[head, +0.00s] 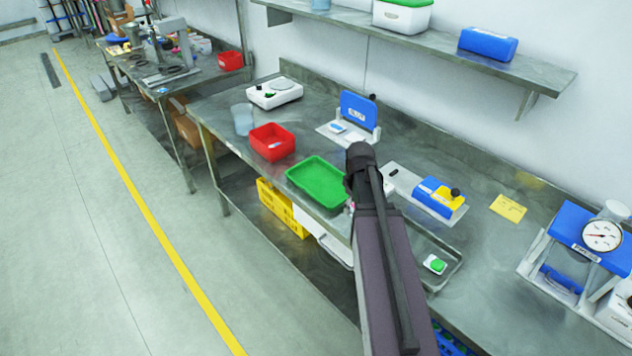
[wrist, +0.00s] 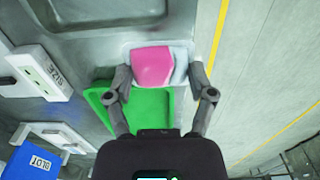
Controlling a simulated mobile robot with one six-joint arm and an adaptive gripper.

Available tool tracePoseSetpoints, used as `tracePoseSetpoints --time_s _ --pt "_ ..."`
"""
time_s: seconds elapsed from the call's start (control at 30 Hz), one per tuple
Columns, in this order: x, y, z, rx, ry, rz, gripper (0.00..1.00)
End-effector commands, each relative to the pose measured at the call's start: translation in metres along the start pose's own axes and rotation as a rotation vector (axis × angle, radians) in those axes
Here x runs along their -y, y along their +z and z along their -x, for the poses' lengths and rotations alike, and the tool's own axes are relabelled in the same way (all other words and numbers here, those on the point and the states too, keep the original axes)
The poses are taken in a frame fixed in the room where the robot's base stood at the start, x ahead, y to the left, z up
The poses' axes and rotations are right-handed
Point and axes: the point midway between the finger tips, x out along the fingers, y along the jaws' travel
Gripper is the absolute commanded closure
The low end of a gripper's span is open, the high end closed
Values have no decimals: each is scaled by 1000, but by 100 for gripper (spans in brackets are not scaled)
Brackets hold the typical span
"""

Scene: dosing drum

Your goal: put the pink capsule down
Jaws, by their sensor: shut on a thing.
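The pink capsule (wrist: 152,66) shows in the wrist view, with a pale part around it. My gripper (wrist: 160,78) is shut on it, one finger at each side. In the head view my arm hides most of the gripper and capsule, just right of the green tray. The green tray (head: 317,181) lies on the bench near its front edge; it also shows in the wrist view (wrist: 152,112), below the capsule in the picture. I cannot tell how high the capsule is above the bench.
A red bin (head: 272,143) stands left of the green tray. A metal tray (head: 452,277) with a green and white item (head: 435,264) lies to the right. A blue and yellow block (head: 440,196) and a blue slotted device (head: 358,112) stand behind. The bench's front edge is close.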

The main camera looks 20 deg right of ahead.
Motion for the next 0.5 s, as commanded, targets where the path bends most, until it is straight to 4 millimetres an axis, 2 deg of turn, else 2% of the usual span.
tracePoseSetpoints --time_s 0.5 --pt "8 -7 0 0 0 15 57"
